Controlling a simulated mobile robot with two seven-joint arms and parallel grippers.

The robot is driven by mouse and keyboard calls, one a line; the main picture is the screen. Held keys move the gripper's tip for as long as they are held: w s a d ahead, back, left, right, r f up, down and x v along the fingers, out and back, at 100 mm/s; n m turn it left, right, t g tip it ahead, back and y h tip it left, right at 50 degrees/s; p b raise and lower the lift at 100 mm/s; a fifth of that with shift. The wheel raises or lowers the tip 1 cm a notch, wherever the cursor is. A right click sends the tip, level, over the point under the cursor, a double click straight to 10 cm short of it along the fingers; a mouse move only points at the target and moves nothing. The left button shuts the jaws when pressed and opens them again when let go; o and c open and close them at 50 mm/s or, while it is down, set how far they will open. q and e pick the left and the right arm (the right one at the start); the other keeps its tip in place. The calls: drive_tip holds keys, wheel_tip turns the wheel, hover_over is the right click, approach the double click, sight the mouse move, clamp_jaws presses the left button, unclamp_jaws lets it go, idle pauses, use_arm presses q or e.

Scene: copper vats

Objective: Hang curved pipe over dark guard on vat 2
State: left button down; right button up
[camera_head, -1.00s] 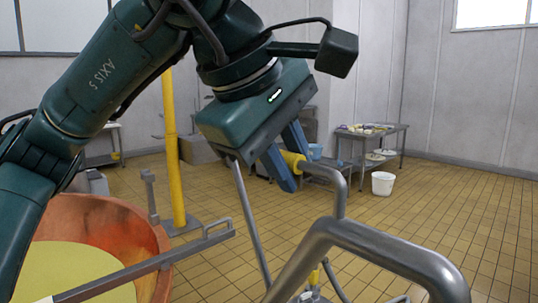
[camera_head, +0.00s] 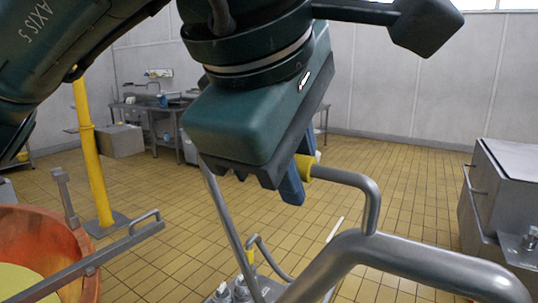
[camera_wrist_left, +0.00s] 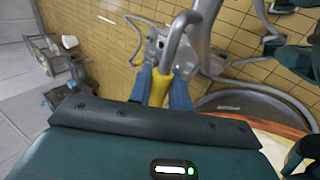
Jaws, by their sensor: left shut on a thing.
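My left gripper (camera_head: 298,175) has its blue fingers closed on the yellow grip (camera_head: 306,166) of the curved pipe (camera_head: 372,200). The pipe is grey metal; it bends down from the grip into a thicker bent tube at the lower right. In the left wrist view, the yellow grip (camera_wrist_left: 160,88) sits between the two blue fingers, with the pipe's bend (camera_wrist_left: 182,28) beyond it. A copper vat (camera_head: 68,240) with yellow contents stands at the lower left, apart from the pipe. I cannot tell its number or identify the dark guard. My right gripper is not seen.
A grey metal bar with a handle (camera_head: 115,248) crosses the vat. A yellow post (camera_head: 92,160) stands behind it. A grey metal cabinet (camera_head: 510,195) is at the right. Tiled floor (camera_head: 400,175) lies open in the middle. Grey work tables stand by the back wall.

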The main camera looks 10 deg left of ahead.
sight(368, 176)
use_arm(q)
drive_tip(key=shift+s+d+r, duration=0.1)
drive_tip(key=shift+s+d, duration=0.3)
drive_tip(key=shift+d, duration=0.55)
drive_tip(key=shift+s+d+r, duration=0.1)
drive_tip(key=shift+s+d, duration=0.25)
drive_tip(key=shift+d, duration=0.55)
drive_tip(key=shift+s+d, duration=0.4)
drive_tip(key=shift+d, duration=0.55)
drive_tip(key=shift+f, duration=0.1)
